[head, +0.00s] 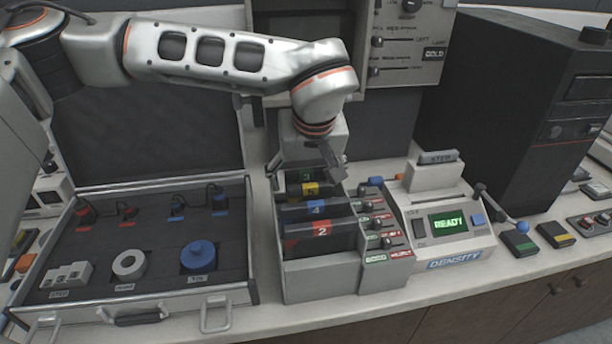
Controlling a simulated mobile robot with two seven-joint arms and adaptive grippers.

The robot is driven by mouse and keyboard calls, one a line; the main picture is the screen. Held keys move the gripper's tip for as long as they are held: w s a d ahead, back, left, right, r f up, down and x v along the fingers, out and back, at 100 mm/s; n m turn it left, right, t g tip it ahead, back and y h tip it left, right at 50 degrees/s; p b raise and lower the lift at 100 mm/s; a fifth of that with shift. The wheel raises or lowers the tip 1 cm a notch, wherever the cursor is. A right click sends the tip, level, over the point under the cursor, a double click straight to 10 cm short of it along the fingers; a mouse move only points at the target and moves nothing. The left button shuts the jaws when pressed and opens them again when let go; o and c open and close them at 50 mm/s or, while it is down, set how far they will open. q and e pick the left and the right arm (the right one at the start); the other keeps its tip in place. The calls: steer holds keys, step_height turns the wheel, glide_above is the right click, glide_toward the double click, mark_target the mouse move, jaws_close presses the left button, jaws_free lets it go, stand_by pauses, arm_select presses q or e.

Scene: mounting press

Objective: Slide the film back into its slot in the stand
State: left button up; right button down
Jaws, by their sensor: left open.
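The stand (320,278) is a grey slotted box at the middle of the counter. Several dark films stand in it, one behind another. The front film (320,241) has a red tab marked 2. Behind it is a film with a blue tab (316,208), then one with a yellow tab (311,189), and a green tab (306,176) at the back. My left gripper (307,172) is open, pointing down over the rear of the stand, its fingers spread around the green tab's area. I cannot tell whether it touches a film. My right gripper is not in view.
An open case (150,300) with plugs and round parts lies to the left. A density meter (442,230) reading READY stands to the right, beside a strip of sliders (386,262). A dark tower (510,110) and small coloured boxes (519,242) are further right.

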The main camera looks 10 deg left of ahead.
arm_select(q)
steer(key=v, duration=0.7)
steer(key=shift+s+r, duration=0.15)
steer(key=shift+r, duration=0.3)
